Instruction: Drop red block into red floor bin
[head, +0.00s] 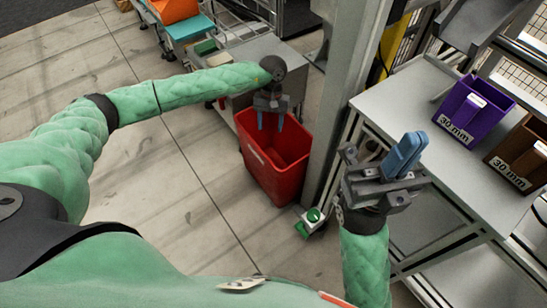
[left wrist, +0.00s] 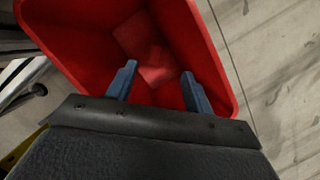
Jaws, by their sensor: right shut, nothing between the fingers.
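The red floor bin (head: 275,175) stands on the floor left of the grey post, with its opening facing up. My left gripper (head: 270,122) is open over the bin's far part, fingers pointing down. In the left wrist view, the left gripper (left wrist: 157,88) shows its blue fingers spread apart with nothing between them. Beyond the fingertips, a paler red blocky shape (left wrist: 155,68) lies down inside the bin (left wrist: 75,50); it looks like the red block, but red on red makes its edges unclear. My right gripper (head: 405,155) is shut and empty, left of the purple bin.
A grey table on the right bears a purple bin (head: 472,112) and a brown bin (head: 520,150). The grey post (head: 345,90) stands close to the red bin. A green button box (head: 312,217) is at its foot. Open floor lies to the left.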

